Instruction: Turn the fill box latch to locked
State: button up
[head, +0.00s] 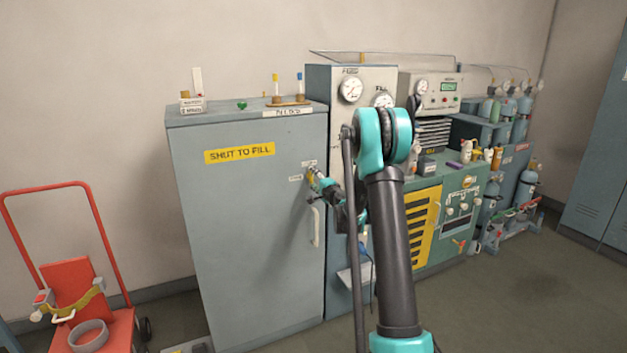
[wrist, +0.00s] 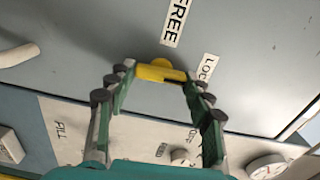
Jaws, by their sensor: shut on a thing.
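The fill box (head: 245,220) is a tall grey-blue cabinet with a yellow "SHUT TO FILL" sign, and its door looks closed. Its yellow latch (wrist: 160,72) sits on the door face between my fingertips. My gripper (head: 316,177) is at the door's upper right; in the wrist view my gripper (wrist: 160,80) is shut on the latch, one finger at each end of the bar. The FREE label (wrist: 176,22) is above the latch, and a partly hidden label starting "LOC" (wrist: 207,67) is to its right. The head view is too small to tell the latch angle.
A pale door handle (head: 316,227) is below the latch. A gauge panel (head: 350,90) stands right beside the box, with a green workbench (head: 450,210) beyond it. A red hand truck (head: 75,275) stands at left. Open floor shows at right.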

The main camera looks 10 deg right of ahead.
dwell(0.5)
jog(key=o, duration=1.1)
jog(key=shift+o, duration=0.2)
jog(key=v, duration=1.2)
